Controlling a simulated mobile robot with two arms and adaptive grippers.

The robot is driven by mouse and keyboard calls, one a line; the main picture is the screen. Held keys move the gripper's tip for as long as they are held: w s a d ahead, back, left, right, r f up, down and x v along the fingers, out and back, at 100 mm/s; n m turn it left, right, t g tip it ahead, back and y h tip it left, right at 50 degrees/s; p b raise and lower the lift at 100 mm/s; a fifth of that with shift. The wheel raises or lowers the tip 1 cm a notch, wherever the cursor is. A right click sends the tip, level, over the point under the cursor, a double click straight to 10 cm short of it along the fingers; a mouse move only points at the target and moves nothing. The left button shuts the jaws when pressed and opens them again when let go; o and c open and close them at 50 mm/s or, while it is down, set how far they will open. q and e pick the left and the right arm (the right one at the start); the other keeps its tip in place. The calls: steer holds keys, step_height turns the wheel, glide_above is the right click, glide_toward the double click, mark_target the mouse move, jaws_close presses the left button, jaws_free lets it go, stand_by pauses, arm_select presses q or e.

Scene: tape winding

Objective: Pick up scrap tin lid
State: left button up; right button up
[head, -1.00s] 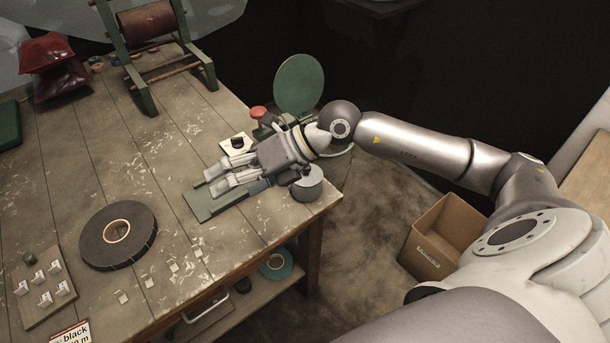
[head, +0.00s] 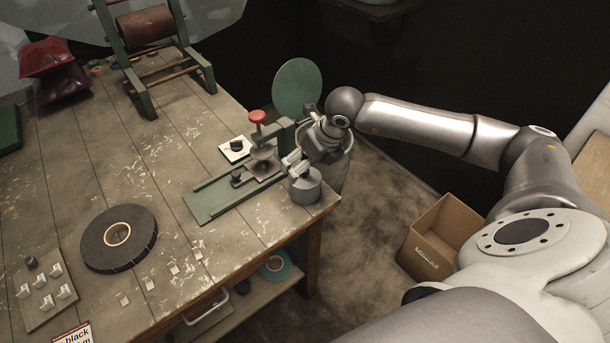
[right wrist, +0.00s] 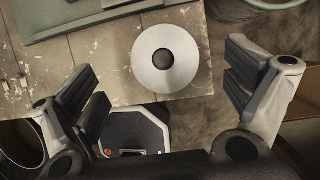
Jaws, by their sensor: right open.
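The scrap tin (head: 305,192) is a small grey-green round tin at the table's right corner. Its lid (head: 303,175) is on top, partly hidden by my gripper in the head view. In the right wrist view the lid (right wrist: 181,73) is a pale disc with a dark round knob (right wrist: 164,59) in the middle. My right gripper (head: 300,156) points down above the tin. In the right wrist view its fingers (right wrist: 168,88) are wide open and empty, one on each side of the lid and apart from it. My left gripper is not in view.
A green press with a red knob (head: 257,116) stands just left of the tin. A round green disc (head: 297,88) stands upright behind. A black tape roll (head: 118,238) lies on the table (head: 190,120). A cardboard box (head: 440,238) is on the floor, right.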

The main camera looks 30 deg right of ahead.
mark_target(305, 174)
steer(key=p+x, duration=0.1)
steer(key=x, duration=0.2)
steer(key=shift+d+f, duration=0.15)
steer(key=shift+f, duration=0.25)
steer(key=shift+w+f, duration=0.2)
steer(key=shift+f, duration=0.2)
steer(key=c, duration=1)
steer(key=shift+r, duration=0.15)
